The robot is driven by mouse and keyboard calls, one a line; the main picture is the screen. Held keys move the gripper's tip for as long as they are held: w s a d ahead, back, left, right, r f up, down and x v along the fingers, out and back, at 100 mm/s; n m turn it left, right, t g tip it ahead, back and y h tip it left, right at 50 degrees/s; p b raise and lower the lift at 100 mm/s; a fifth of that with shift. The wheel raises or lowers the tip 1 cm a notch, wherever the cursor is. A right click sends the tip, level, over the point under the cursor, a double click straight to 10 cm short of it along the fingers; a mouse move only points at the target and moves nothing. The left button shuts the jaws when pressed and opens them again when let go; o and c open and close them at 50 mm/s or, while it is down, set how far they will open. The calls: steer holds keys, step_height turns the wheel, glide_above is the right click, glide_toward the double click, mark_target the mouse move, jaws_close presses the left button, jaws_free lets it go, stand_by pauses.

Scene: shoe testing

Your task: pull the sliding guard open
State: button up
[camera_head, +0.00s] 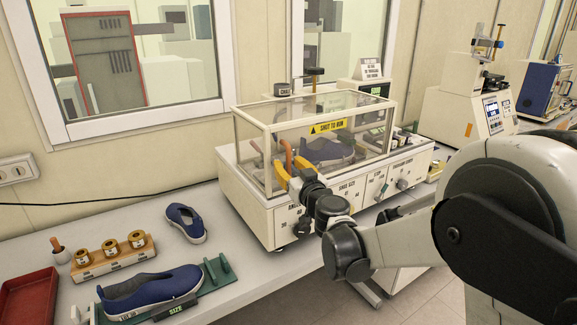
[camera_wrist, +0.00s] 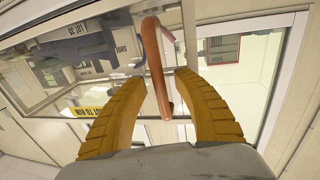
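The sliding guard (camera_head: 349,110) is a clear box with a cream frame and a yellow "SHUT TO RUN" label, standing over the test bed of a cream machine. A blue shoe (camera_head: 326,150) shows through it. Its orange-brown handle (camera_head: 288,157) is at the guard's left end. My gripper (camera_head: 294,174) is at that handle with its yellow fingers apart. In the wrist view the handle (camera_wrist: 154,58) passes between the fingers of my gripper (camera_wrist: 168,77). A gap shows on the right; whether the left finger touches the handle is unclear.
The machine (camera_head: 262,205) stands on a grey bench. Left of it are a loose blue shoe (camera_head: 186,222), a shoe on a green plate (camera_head: 150,290), a wooden rack of rolls (camera_head: 112,256) and a red tray (camera_head: 28,297). A window (camera_head: 135,50) is behind.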

jaws_close()
steer(key=shift+d, duration=0.15)
